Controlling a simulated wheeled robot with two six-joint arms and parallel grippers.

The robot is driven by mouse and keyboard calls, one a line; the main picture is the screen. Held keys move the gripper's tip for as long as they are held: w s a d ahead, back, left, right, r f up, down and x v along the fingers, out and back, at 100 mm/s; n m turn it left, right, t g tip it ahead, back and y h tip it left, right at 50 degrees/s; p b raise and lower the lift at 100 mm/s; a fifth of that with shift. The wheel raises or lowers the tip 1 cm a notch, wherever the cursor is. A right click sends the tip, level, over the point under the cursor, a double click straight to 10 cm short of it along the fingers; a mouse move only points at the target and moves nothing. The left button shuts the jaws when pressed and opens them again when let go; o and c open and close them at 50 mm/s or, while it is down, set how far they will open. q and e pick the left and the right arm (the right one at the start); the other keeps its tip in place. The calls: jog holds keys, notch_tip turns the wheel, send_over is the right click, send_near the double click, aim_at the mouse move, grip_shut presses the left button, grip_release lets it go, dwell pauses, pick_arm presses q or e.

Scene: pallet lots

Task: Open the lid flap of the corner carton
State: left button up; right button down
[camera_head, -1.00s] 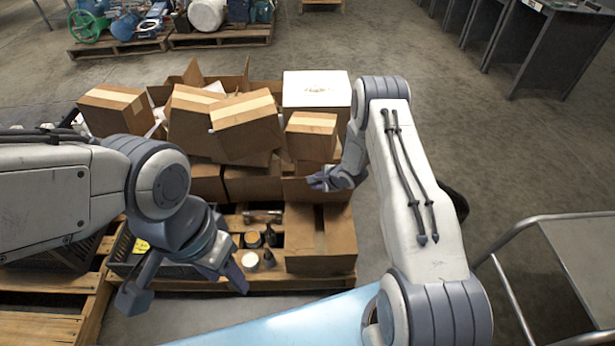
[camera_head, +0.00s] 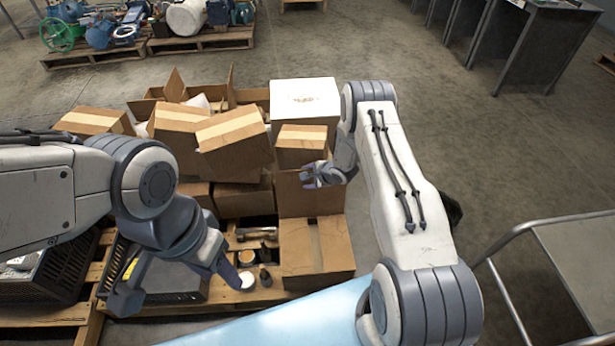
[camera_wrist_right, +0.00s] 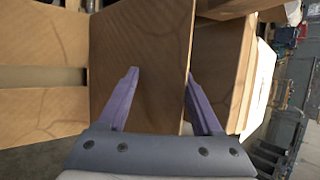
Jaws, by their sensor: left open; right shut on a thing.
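The corner carton (camera_head: 317,262) is brown and sits at the pallet's front right corner. A brown flap (camera_head: 310,200) stands up at its back edge. My right gripper (camera_head: 307,176) is at the top of this flap. In the right wrist view, the flap (camera_wrist_right: 140,55) runs between the two fingers of that gripper, which is shut on it; one finger shows in front of the panel and the other beyond its edge. My left gripper (camera_head: 180,288) is open and empty, its fingers wide apart, left of the carton over the pallet's front.
Brown cartons (camera_head: 235,140) are heaped behind, with a white box (camera_head: 305,100) at the back right. Small jars (camera_head: 247,280) stand left of the corner carton. A black crate (camera_head: 165,285) lies below my left gripper. A metal-railed cart (camera_head: 580,250) stands at right.

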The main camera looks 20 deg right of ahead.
jog(key=shift+s+d+f, duration=0.25)
jog(key=shift+s+f, duration=0.2)
jog(key=shift+f, duration=0.2)
jog(key=c, duration=0.6)
grip_release()
jog(key=shift+a, duration=0.1)
jog(key=shift+c, duration=0.2)
jog(key=c, duration=0.4)
jog(key=shift+a, duration=0.1)
jog(key=w+p+v, duration=0.1)
jog(key=p+v, duration=0.1)
jog(key=v, duration=0.8)
jog(key=shift+s+r+p, duration=0.25)
jog(key=shift+r+p, duration=0.15)
jog(key=shift+r, duration=0.2)
